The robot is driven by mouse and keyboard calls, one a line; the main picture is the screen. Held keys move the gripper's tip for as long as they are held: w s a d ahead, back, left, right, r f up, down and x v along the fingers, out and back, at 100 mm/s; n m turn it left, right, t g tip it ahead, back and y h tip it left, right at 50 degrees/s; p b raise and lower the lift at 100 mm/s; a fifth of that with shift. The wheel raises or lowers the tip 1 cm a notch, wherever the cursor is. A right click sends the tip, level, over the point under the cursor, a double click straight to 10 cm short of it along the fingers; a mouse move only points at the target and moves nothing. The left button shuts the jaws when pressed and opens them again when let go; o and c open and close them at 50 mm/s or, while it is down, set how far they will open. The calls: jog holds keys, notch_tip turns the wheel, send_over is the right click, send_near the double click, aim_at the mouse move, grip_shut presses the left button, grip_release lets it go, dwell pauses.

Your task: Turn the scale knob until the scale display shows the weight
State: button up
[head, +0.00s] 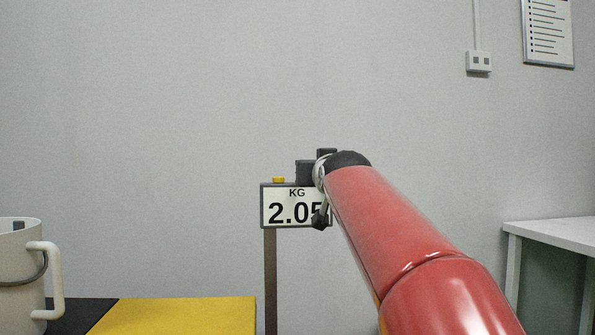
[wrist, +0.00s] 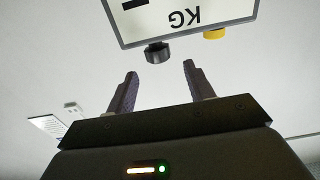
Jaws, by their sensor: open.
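The scale display (head: 290,190) is a white panel in a dark frame on a brown post. It reads KG 2.05 in the head view, its right edge partly covered by my arm. In the wrist view the display (wrist: 228,12) appears upside down and cut off by the top edge. The dark knob (wrist: 157,52) sits on the display's top edge; I cannot make it out in the head view behind my arm. My gripper (wrist: 160,69) is open and empty. Its fingertips point at the knob, which shows between and just beyond them, apparently untouched.
A yellow piece (head: 278,180) sits on the display's top edge, beside the knob in the wrist view (wrist: 215,34). A yellow and black surface (head: 185,315) and a pale mug-like container (head: 18,280) are at lower left. A white table (head: 555,233) stands at right.

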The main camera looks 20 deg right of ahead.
jog(key=p+x, duration=0.1)
jog(key=x, duration=0.5)
jog(key=shift+w+d+f, duration=0.1)
jog(key=shift+w+d, duration=0.05)
jog(key=shift+w, duration=0.05)
jog(key=c, duration=1)
jog(key=shift+o, duration=0.2)
